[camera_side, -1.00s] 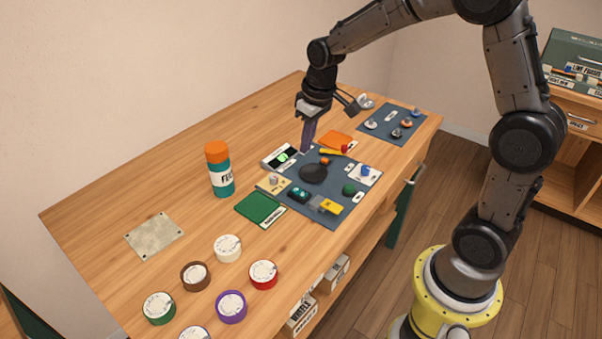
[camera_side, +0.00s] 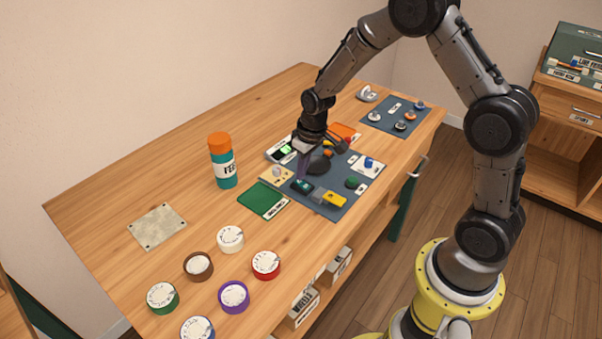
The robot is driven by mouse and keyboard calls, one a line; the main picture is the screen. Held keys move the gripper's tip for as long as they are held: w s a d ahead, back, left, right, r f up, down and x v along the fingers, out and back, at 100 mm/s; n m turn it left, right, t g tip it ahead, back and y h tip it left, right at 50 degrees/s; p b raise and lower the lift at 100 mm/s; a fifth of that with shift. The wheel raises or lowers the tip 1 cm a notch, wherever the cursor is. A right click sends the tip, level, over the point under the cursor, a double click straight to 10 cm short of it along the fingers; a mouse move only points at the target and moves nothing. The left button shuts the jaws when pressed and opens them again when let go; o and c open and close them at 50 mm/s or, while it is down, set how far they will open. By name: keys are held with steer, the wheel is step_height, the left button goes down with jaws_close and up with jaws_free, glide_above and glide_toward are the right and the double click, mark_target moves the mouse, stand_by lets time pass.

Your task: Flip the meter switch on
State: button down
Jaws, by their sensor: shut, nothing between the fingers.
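A beige plate (camera_side: 276,176) with a small knob lies just left of the fingers. Which of these parts is the meter switch is too small to tell. My gripper partly hides a black round pad (camera_side: 319,165).
A yellow block (camera_side: 334,199), a green knob (camera_side: 352,182) and a white plate with a blue knob (camera_side: 368,163) are on the mat. A teal bottle with an orange cap (camera_side: 222,160) stands left. Several round dials fill the front left.

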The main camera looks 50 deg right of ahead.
steer(key=shift+w+f, duration=0.15)
steer(key=shift+f, duration=0.55)
steer(key=shift+w+f+g, duration=0.15)
steer(key=shift+f+g, duration=0.05)
steer(key=shift+g, duration=0.1)
steer(key=shift+s, duration=0.9)
steer(key=shift+r, duration=0.1)
step_height(320, 180, up, 14)
steer(key=s, duration=0.2)
steer(key=shift+s, duration=0.35)
